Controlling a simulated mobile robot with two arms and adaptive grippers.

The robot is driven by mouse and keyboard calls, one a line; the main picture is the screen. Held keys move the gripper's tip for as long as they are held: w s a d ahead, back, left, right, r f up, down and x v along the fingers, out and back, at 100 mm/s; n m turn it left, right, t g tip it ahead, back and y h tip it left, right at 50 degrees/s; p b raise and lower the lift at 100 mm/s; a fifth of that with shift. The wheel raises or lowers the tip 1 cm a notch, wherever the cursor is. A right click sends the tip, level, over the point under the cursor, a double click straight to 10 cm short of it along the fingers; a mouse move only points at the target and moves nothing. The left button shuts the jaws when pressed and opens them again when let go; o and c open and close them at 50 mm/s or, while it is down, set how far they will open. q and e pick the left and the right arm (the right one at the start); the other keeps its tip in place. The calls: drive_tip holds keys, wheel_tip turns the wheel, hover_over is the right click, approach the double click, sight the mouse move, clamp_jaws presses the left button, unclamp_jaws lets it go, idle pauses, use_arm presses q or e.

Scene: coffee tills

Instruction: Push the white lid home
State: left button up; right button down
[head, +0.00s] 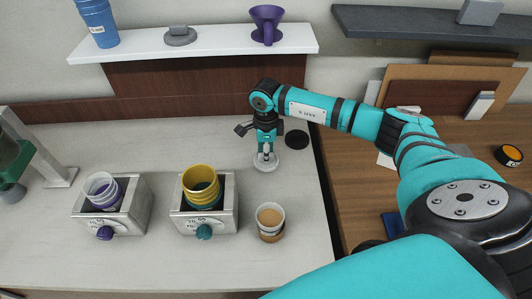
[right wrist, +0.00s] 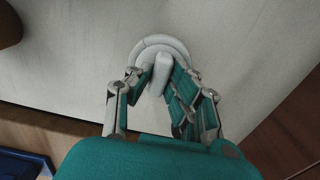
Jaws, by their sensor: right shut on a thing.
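The white lid (head: 265,163) is in my right gripper (head: 267,151), at the right part of the pale counter and behind the paper cup. I cannot tell whether it touches the counter. In the right wrist view the fingers (right wrist: 160,82) are shut on a raised grip on the round lid (right wrist: 152,45). A paper cup (head: 270,236) with brown contents stands upright and uncovered on the counter, in front of the lid and apart from it. My left gripper is not in view.
A black disc (head: 296,138) lies just right of my gripper. Two metal holders with stacked cups, purple (head: 128,205) and teal (head: 229,205), stand left of the paper cup. A white shelf (head: 220,43) with a purple dripper (head: 266,20) hangs behind. The counter's right edge is close.

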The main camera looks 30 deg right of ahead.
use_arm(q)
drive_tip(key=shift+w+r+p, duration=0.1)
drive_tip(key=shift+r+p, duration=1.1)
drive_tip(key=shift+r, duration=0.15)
use_arm(e)
drive_tip(key=shift+r, duration=2.25)
drive_tip(key=shift+r, duration=0.1)
use_arm(q)
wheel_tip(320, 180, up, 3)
drive_tip(key=p, duration=0.2)
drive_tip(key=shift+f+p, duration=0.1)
drive_tip(key=shift+p, duration=0.3)
use_arm(e)
wheel_tip(320, 180, up, 5)
drive_tip(key=shift+f, duration=0.1)
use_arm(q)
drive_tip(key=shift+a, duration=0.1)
